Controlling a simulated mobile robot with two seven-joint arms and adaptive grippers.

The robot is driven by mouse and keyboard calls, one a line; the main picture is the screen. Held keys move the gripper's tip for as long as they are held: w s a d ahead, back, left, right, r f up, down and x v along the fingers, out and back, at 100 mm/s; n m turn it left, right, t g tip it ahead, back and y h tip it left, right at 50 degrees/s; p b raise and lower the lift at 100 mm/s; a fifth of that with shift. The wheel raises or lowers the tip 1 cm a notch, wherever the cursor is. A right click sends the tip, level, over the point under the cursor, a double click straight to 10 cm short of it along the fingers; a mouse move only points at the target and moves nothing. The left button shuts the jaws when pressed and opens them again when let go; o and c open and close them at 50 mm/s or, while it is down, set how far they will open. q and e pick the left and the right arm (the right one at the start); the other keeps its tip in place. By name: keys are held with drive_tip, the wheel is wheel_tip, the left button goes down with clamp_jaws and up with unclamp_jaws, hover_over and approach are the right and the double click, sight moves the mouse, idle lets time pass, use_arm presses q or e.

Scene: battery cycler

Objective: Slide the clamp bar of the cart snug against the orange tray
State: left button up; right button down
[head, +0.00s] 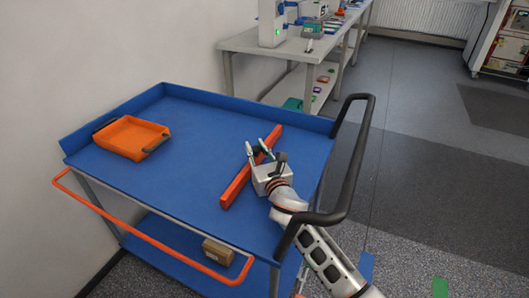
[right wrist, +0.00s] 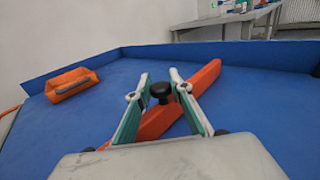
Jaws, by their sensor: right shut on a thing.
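The clamp bar (head: 236,187) is a long orange-red bar lying slantwise across the blue top of the cart (head: 185,185). The orange tray (head: 128,135) with dark handles lies at the cart's far left, well apart from the bar. It is also at the left in the right wrist view (right wrist: 70,82). My left gripper is not in view.
The blue surface between bar and tray is clear. Raised rims edge the cart top. A black push handle (head: 354,165) stands at the right end, and an orange rail (head: 150,236) runs along the front. A brown box (head: 217,251) sits on the lower shelf.

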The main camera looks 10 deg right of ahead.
sight(256, 148)
drive_tip(key=c, duration=1.8)
unclamp_jaws()
drive_tip(key=shift+c, duration=0.2)
wheel_tip(256, 148, up, 10)
